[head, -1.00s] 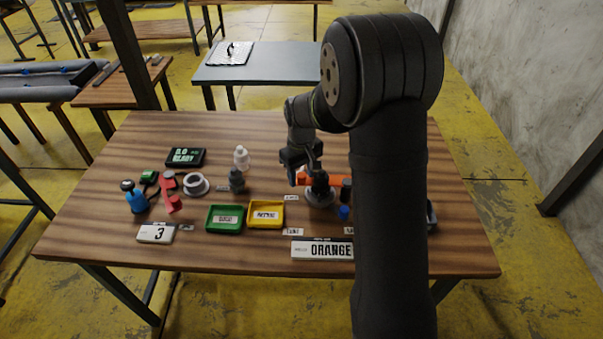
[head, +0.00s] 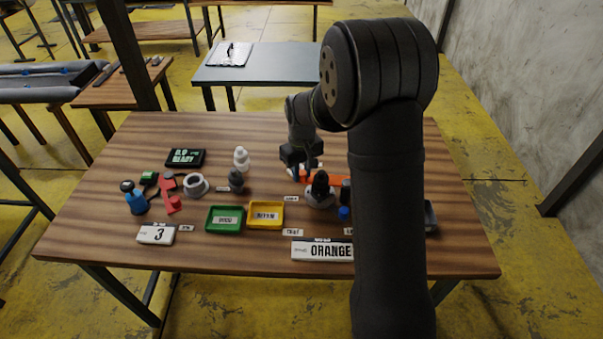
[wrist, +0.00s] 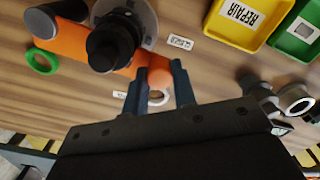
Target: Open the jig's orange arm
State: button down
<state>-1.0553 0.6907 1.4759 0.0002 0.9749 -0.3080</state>
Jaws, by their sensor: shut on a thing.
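The jig's orange arm (head: 326,178) is a long orange bar on a round grey base (wrist: 146,22). A black knobbed part (wrist: 108,46) stands over the bar and hides part of it. In the wrist view, the orange arm (wrist: 68,46) runs across the upper left and has a rounded orange end between my fingers. My gripper (wrist: 158,76) is shut on that end. In the head view, my gripper (head: 303,169) is at the arm's left end, behind the black part. My forearm hides the jig's right side.
A yellow REPAIR tray (head: 266,227) and a green tray (head: 224,230) lie left of the jig. A white bottle (head: 241,158) and dark fitting (head: 236,180) stand behind them. A green ring (wrist: 42,61) lies near the jig. An ORANGE sign (head: 322,250) is at the front.

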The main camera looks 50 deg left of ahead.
jog(key=w+a+m, duration=0.2)
jog(key=w+m, duration=0.9)
jog(key=shift+w+a, duration=0.25)
jog(key=shift+w, duration=0.15)
dwell(0.7)
jog(key=shift+w, duration=0.1)
dwell(0.4)
jog(key=c, duration=1.2)
grip_release()
jog(key=shift+o, duration=0.2)
jog(key=shift+r, duration=0.1)
notch_tip(320, 180, up, 17)
